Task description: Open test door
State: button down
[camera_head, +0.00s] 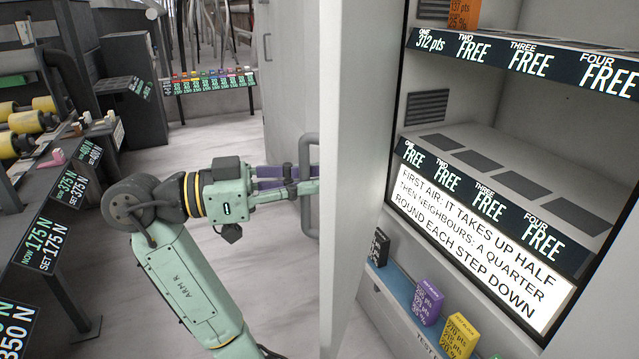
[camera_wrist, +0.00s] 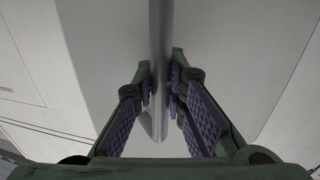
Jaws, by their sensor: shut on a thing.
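The test door (camera_head: 362,150) is a pale upright panel that stands swung out from the cabinet, with the inside showing to its right. A grey bar handle (camera_head: 310,225) is on the door's left side in the head view. My gripper (camera_head: 302,181) is at mid-height on this handle, reaching in from the left. In the wrist view my gripper (camera_wrist: 160,88) has its purple-padded fingers on either side of the handle (camera_wrist: 159,35), shut on it. The fingertips are partly hidden in the head view.
The cabinet (camera_head: 480,140) has shelves with dark pads and labels. A blue ledge (camera_head: 405,290) below holds small coloured boxes. A dark bench with yellow rollers (camera_head: 32,120) stands at the left. Pale floor (camera_head: 215,270) lies open beneath my arm.

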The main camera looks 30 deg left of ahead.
jog(key=shift+s, duration=0.1)
jog(key=c, duration=1.6)
grip_release()
jog(key=v, duration=1.2)
